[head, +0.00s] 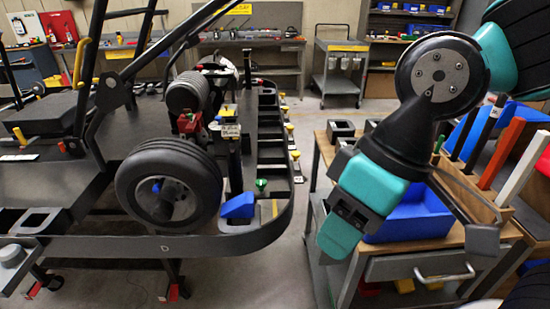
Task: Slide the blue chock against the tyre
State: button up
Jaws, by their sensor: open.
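The blue chock (238,206) is a small wedge near the rounded front-right corner of the kart stand (165,247). It lies just right of the black tyre (130,187), whose wheel faces me. In this view the chock's left end comes very close to the tyre's right edge; I cannot tell if they touch. My gripper (342,224) is open, with nothing seen in it. It hangs at the end of the teal and black arm, to the right of the stand and apart from the chock. Its fingertips are hard to make out from this angle.
A green-topped piece (261,186) stands just behind the chock. Several black pockets line the stand's right edge. A workbench (335,152) with a blue bin (415,215) and upright coloured bars is at right, below my arm. A floor gap separates stand and bench.

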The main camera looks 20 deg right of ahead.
aim_at(242, 206)
jog(key=u, duration=0.05)
jog(key=k, duration=0.15)
jog(key=u, duration=0.7)
jog(key=i, duration=0.5)
